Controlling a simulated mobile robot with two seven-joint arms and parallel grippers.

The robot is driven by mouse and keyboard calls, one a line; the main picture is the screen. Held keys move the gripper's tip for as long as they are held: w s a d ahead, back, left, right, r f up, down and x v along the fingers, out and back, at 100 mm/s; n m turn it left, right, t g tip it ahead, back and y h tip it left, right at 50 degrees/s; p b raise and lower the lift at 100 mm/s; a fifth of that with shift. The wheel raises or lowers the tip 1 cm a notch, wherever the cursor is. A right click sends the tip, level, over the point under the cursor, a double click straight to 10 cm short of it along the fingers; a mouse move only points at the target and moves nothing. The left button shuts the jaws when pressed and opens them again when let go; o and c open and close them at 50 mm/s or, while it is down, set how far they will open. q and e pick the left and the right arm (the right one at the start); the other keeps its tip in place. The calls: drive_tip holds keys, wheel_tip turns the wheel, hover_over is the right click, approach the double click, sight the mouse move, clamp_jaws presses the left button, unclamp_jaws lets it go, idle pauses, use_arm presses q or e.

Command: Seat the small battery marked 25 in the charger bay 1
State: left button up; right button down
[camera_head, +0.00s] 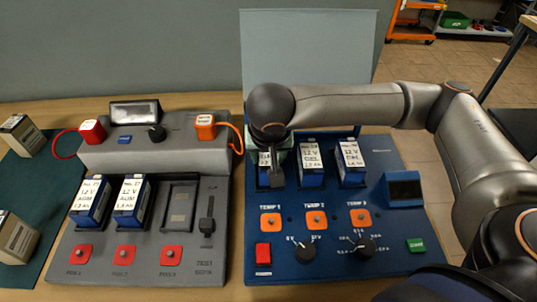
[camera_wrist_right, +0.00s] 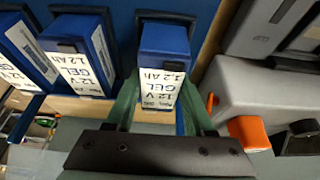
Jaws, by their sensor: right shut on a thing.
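My right gripper (camera_head: 274,168) reaches down over the leftmost bay of the blue charger (camera_head: 225,292). It is shut on a small blue battery (camera_head: 264,161) with a white GEL label. In the right wrist view this battery (camera_wrist_right: 165,45) stands between the green fingers. Its number is too small to read, and the gripper hides much of it in the head view. I cannot tell whether it is fully down in the bay. Two more blue GEL batteries, a middle one (camera_head: 311,165) and a right one (camera_head: 350,162), stand in the other bays. My left gripper is not in view.
A grey charger (camera_head: 218,265) on the left holds two blue AGM batteries (camera_head: 90,200) (camera_head: 130,200); its third bay (camera_head: 180,208) is empty. More batteries (camera_head: 22,135) (camera_head: 16,238) are on a dark green mat (camera_head: 55,170). A blue panel (camera_head: 310,45) rises behind the blue charger.

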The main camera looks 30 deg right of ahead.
drive_tip(key=shift+b, duration=0.35)
idle(0.6)
drive_tip(key=shift+f+b, duration=0.55)
drive_tip(key=shift+b, duration=0.15)
drive_tip(key=c, duration=0.6)
unclamp_jaws()
drive_tip(key=shift+o, duration=0.3)
drive_tip(key=shift+p+v, duration=2.8)
drive_tip(key=shift+v, duration=2.6)
drive_tip(key=shift+s, duration=0.1)
drive_tip(key=shift+a, duration=0.1)
